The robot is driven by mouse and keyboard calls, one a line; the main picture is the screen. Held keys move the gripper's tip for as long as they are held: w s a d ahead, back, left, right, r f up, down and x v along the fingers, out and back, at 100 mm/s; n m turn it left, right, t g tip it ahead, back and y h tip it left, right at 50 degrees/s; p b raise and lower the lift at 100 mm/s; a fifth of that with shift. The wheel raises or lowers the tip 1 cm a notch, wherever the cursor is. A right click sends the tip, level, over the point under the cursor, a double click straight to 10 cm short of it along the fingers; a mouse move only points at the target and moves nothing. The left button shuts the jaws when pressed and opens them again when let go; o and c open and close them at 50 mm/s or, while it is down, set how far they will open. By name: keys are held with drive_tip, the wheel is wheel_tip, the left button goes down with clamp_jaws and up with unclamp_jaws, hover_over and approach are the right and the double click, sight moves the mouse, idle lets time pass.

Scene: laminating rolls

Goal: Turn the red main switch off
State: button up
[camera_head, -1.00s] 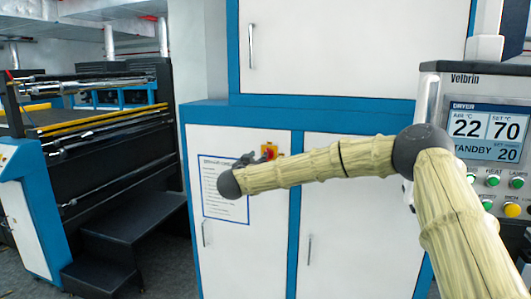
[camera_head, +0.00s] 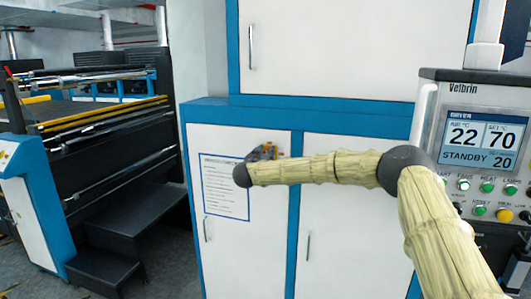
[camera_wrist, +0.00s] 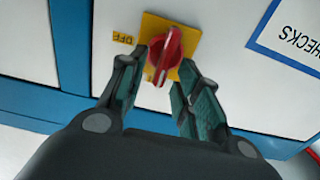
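The red main switch (camera_wrist: 166,57) is a rotary knob on a yellow plate (camera_wrist: 153,25), mounted on a white cabinet door. A yellow "OFF" label (camera_wrist: 124,39) sits beside the plate in the wrist view. My gripper (camera_wrist: 158,72) is open, with one finger on each side of the knob's lower end. I cannot tell whether the fingers touch the knob. In the head view my gripper (camera_head: 258,153) is at the cabinet door and hides the red knob; only a bit of the yellow-orange plate (camera_head: 278,150) shows.
A printed sheet (camera_head: 222,200) is fixed to the door left of the switch. The white cabinet (camera_head: 338,240) has blue edging. A dryer control panel (camera_head: 485,115) stands at the right. A machine with dark steps (camera_head: 130,220) is at the left.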

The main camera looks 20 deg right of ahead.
clamp_jaws()
drive_tip(key=shift+f+m+b, duration=0.2)
drive_tip(key=shift+m+b, duration=0.2)
drive_tip(key=shift+b, duration=0.75)
drive_tip(key=shift+s+d+f+m+b, duration=0.2)
drive_tip(key=shift+d+f+m+b, duration=0.1)
drive_tip(key=shift+m+b, duration=3.25)
drive_tip(key=shift+s+d+f+m+b, duration=0.25)
drive_tip(key=shift+m+b, duration=1.85)
drive_tip(key=shift+b, duration=2.8)
drive_tip(key=shift+s+d+f+m+b, duration=0.1)
drive_tip(key=shift+d+f+m+b, duration=0.2)
drive_tip(key=shift+m+b, duration=3.25)
drive_tip(key=shift+a+n+b, duration=0.1)
drive_tip(key=shift+n+b, duration=0.4)
drive_tip(key=shift+b, duration=0.35)
